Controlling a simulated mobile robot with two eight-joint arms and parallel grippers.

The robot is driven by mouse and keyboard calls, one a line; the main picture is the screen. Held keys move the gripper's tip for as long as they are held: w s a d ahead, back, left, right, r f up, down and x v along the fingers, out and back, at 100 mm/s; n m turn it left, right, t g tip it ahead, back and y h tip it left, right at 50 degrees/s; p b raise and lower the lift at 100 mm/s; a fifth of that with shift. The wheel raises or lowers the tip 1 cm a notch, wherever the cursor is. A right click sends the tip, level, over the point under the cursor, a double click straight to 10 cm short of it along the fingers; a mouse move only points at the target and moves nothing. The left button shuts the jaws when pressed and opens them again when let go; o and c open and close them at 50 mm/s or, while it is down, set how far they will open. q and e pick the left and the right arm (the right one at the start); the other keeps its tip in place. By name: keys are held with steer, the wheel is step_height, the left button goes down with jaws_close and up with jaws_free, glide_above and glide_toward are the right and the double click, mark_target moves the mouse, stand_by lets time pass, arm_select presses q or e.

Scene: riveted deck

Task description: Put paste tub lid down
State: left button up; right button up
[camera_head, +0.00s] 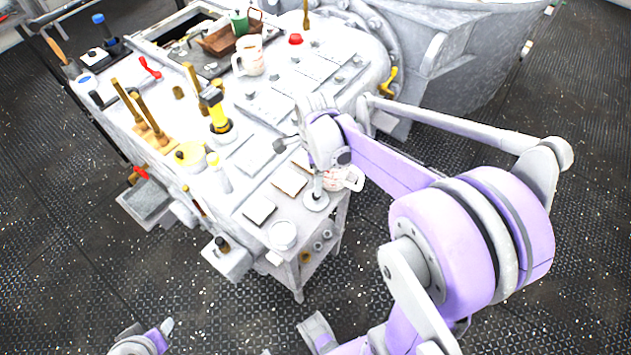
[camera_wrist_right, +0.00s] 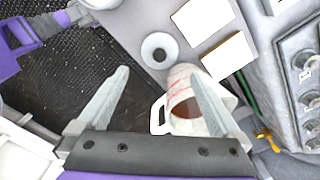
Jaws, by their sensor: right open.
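I cannot tell for certain which thing is the paste tub lid. A round white tub (camera_head: 283,235) stands at the near corner of the bench. A flat pale disc (camera_head: 316,202) lies near the bench's right edge; the right wrist view shows it as a ring with a dark centre (camera_wrist_right: 159,50). My right gripper (camera_wrist_right: 160,75) is open, its fingers apart, with nothing clearly held. A white mug with red marks (camera_wrist_right: 188,98) is close to its right finger, partly hidden by it. My left gripper (camera_head: 160,333) is at the bottom left, away from the bench, its fingers barely visible.
Pale square plates (camera_head: 260,210) lie beside the disc. A tub with a yellow top (camera_head: 190,156), a yellow-handled tool (camera_head: 218,115) and another mug (camera_head: 250,55) stand farther back.

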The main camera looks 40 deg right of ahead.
steer(key=s+a+r+n+t, duration=0.1)
steer(key=s+a+n, duration=0.5)
steer(key=n, duration=0.6)
steer(key=s+a+r+n+t, duration=0.1)
steer(key=s+a+n+t, duration=0.3)
steer(key=n, duration=0.7)
steer(key=shift+s+a+r+n, duration=0.25)
steer(key=shift+s+a+n, duration=0.15)
steer(key=shift+s+a, duration=0.6)
